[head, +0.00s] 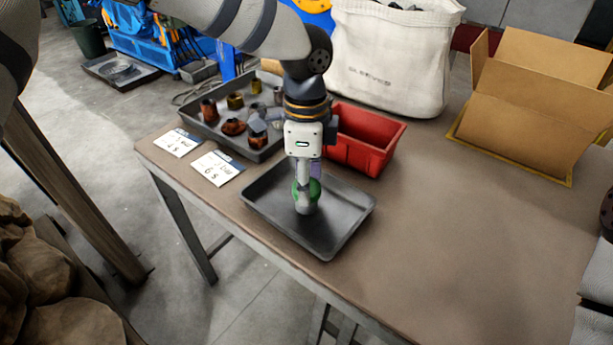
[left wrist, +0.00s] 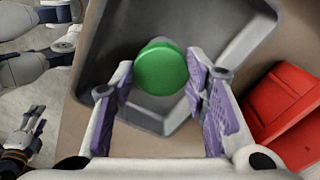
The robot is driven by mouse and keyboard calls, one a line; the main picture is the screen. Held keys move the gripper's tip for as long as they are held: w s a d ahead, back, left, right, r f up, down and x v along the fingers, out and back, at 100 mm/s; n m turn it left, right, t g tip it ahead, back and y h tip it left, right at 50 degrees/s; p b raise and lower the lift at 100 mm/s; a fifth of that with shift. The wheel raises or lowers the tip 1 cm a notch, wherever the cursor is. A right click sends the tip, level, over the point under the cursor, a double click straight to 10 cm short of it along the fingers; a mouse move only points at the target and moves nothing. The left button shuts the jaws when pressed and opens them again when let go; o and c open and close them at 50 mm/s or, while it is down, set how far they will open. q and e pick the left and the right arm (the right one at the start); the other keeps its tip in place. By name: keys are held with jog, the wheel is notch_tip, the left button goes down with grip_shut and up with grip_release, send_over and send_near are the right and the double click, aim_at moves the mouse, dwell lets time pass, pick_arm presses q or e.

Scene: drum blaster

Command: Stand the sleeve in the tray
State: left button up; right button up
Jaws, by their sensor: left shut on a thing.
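The green-topped sleeve (left wrist: 162,70) is between the fingers of my left gripper (left wrist: 160,100), which is shut on it. In the left wrist view its round green end faces the camera. In the head view my left gripper (head: 306,196) points down over the empty black tray (head: 340,232), and a bit of green shows beside its fingers. The fingers hide most of the sleeve, and I cannot tell whether its lower end touches the tray floor. What looks like my right gripper (left wrist: 32,125) is small at the left of the left wrist view; its jaws are unclear.
A red bin (head: 372,140) stands close behind the tray. A second dark tray (head: 262,153) with several fittings is behind left, beside two white cards (head: 217,168). A white bag (head: 392,60) and a cardboard box (head: 535,100) stand at the back.

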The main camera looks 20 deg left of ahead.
pick_arm(q)
jog(key=shift+f, duration=0.1)
jog(key=o, duration=1.3)
jog(key=shift+o, duration=0.2)
